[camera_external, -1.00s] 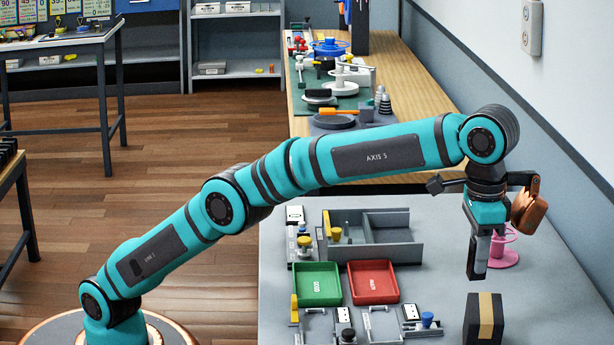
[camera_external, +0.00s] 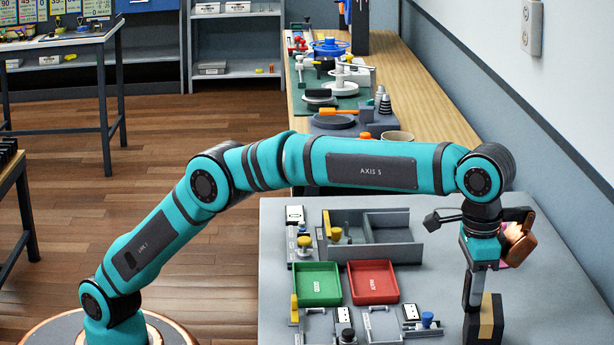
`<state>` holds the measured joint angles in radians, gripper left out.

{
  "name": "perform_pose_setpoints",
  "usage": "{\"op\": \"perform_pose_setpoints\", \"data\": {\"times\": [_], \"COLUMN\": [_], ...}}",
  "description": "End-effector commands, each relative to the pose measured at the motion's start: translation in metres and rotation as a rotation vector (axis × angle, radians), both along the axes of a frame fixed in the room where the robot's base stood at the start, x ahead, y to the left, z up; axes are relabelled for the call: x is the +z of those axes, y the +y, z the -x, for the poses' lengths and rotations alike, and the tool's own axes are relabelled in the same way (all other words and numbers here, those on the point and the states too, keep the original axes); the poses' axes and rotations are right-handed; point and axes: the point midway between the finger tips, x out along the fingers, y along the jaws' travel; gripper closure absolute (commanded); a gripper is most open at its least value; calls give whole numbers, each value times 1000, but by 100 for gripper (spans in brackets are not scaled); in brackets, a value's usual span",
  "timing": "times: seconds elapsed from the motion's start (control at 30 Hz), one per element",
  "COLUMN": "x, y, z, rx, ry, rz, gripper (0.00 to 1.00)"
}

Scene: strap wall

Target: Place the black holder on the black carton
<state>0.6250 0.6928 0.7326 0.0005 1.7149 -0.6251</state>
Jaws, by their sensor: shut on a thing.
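The black carton (camera_external: 473,328), with a tan tape strip down it, stands on the grey table (camera_external: 290,235) at the front right, cut off by the lower picture edge. My gripper (camera_external: 473,297) points straight down with its tips at the carton's top, over its left part. It is shut on a narrow dark piece, the black holder (camera_external: 467,288), which is mostly hidden by the fingers. I cannot tell whether the holder touches the carton.
A green tray (camera_external: 317,283) and a red tray (camera_external: 373,281) lie left of the carton. A grey divided box (camera_external: 408,250) stands behind them. Small fixtures, one with a blue knob (camera_external: 427,318), sit just left of the carton. The wall is close on the right.

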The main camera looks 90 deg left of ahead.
Motion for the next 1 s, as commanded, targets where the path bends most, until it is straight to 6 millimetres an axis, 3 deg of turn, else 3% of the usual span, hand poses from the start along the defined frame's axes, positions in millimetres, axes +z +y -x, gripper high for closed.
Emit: {"op": "perform_pose_setpoints", "data": {"times": [0.13, 0.17, 0.23, 0.27, 0.77, 1.0], "x": [-3, -3, -2, -2, 0, 25], "y": [0, 0, 0, 0, 0, 0], "z": [0, 0, 0, 0, 0, 0], "rx": [0, 0, 0, 0, 0, 0], "ry": [1, 1, 1, 0, -1, -2], "rz": [-1, 0, 0, 0, 0, 2], "gripper": [98, 67, 53, 51, 51, 51]}}
